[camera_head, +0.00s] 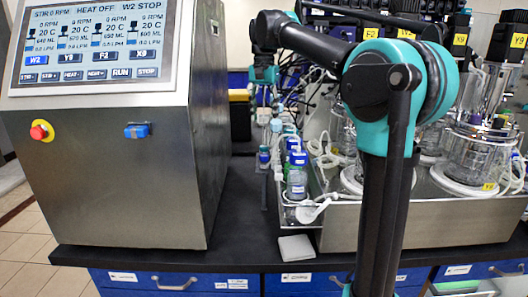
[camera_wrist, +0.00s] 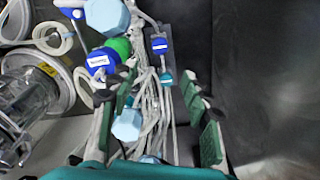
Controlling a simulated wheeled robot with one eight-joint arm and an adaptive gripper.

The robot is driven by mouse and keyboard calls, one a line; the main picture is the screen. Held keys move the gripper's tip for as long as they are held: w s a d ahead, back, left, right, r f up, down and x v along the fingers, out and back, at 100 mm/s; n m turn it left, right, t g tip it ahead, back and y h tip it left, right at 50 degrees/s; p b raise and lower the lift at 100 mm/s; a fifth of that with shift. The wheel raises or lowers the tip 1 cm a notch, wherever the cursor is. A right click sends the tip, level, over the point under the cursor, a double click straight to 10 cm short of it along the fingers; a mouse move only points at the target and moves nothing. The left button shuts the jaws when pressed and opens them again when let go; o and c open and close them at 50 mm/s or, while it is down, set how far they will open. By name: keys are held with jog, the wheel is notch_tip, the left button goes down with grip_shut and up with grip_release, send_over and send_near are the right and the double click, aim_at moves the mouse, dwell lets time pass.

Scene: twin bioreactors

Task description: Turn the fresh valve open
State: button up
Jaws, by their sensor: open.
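I cannot tell for sure which part is the fresh valve, as the labels are too small to read. A small blue-topped fitting (camera_head: 264,157) stands on a thin post left of the bottles in the head view. In the wrist view a blue piece with a white label (camera_wrist: 158,45) sits on a grey strip beyond my fingers, with a small teal piece (camera_wrist: 166,77) nearer. My gripper (camera_wrist: 160,118) is open, its green-padded fingers apart over white tubing and a pale blue cap (camera_wrist: 127,125). In the head view my gripper is small and partly hidden among the tubes.
Capped bottles (camera_head: 297,176) stand in a steel tray (camera_head: 335,222). Glass vessels (camera_head: 474,155) stand at the right. A grey console (camera_head: 120,150) with a screen rises at the left. Loose tubing crowds the space under my gripper.

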aim_at(264, 156)
notch_tip(264, 156, down, 13)
jog(key=shift+f, duration=0.2)
jog(key=shift+c, duration=0.5)
grip_shut()
